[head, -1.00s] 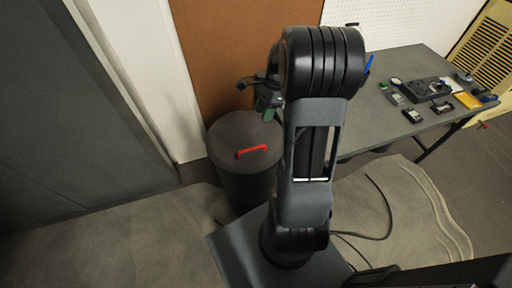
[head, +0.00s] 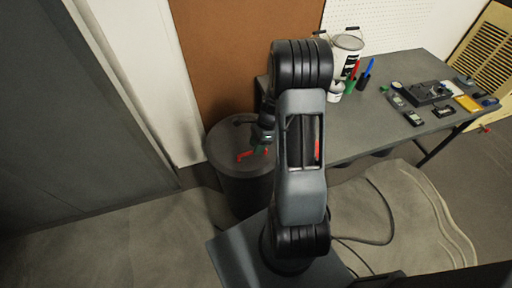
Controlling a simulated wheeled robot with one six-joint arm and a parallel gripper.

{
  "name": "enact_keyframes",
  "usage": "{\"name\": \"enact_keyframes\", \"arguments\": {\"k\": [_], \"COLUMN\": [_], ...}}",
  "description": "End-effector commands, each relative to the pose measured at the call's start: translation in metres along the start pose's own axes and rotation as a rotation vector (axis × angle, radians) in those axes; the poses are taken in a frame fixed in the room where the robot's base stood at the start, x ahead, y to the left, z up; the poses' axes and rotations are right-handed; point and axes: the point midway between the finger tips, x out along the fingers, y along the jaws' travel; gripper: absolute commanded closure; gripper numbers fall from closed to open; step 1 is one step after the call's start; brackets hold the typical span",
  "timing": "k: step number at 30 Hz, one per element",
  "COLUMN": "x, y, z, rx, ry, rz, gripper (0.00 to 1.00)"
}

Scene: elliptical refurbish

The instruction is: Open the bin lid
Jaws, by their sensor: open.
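The bin (head: 240,188) is a dark grey round can standing against the wall, left of my arm. Its flat grey lid (head: 222,146) lies closed on top. A red handle (head: 245,156) is on the lid, its right part overlapped by my gripper. My gripper (head: 262,148) hangs over the right side of the lid, close to the handle. It is open, with its fingers small and partly hidden by my arm. I cannot tell whether the fingers touch the handle.
A grey table (head: 390,130) on the right bears a white bucket (head: 346,54), a small white pot (head: 335,92), pens and several small devices. A grey cabinet (head: 75,110) stands at left. A cable (head: 388,215) lies on the floor at right. Floor is clear left of the bin.

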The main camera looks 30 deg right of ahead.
Motion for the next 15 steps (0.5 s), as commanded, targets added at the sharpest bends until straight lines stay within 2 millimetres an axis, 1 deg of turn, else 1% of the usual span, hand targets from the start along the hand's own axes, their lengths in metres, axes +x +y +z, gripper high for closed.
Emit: {"name": "enact_keyframes", "arguments": {"k": [1,6,14,15], "x": [0.0043,0.01,0.0107,0.0106], "y": [0.0003,0.0001,0.0,0.0], "z": [-0.0001,0.0,0.0,0.0], "rx": [0.0,0.001,0.0,0.0], "ry": [0.0,0.001,0.001,0.001], "rz": [0.002,0.0,-0.001,-0.001], "gripper": [0.6,0.6,0.6,0.62]}}
